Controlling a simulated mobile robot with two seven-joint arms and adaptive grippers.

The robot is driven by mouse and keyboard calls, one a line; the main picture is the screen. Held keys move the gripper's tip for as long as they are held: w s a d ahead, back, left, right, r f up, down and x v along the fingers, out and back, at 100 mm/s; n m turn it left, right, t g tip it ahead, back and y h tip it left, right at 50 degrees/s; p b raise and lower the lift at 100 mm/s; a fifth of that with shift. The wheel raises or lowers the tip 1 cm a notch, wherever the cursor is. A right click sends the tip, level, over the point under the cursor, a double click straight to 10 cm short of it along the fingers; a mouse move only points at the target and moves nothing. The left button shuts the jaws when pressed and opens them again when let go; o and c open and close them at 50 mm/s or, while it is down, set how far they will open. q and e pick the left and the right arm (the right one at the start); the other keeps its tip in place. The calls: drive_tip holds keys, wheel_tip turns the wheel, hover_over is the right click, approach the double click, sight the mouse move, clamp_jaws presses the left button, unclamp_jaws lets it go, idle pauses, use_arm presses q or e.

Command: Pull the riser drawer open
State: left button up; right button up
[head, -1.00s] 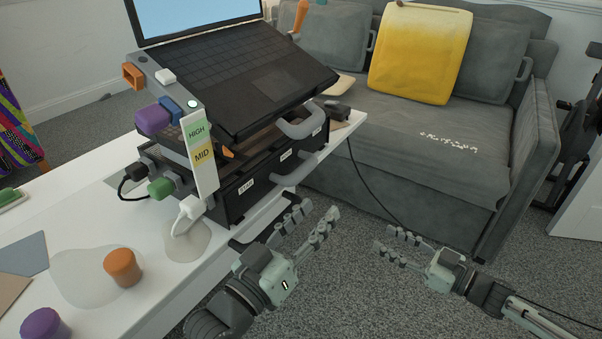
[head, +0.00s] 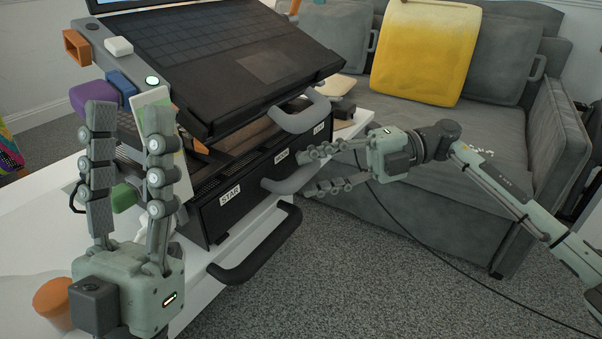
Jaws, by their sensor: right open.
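The riser drawer has a black front (head: 238,190) with white labels, one reading STAR, and a grey bar handle (head: 283,184) low on it. It sits on the white table under the laptop. I cannot see any clear gap at its front. My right gripper (head: 307,172) is open, its fingers pointing left, one above and one below the handle's right end in the picture. I cannot tell if they touch it. My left gripper (head: 128,118) is open and empty with fingers pointing up, in front of the riser's left side, hiding part of it.
A black handle (head: 258,245) sticks out below at the table edge. A grey sofa (head: 430,160) is behind my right arm.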

drive_tip(key=shift+x, duration=1.3)
clamp_jaws()
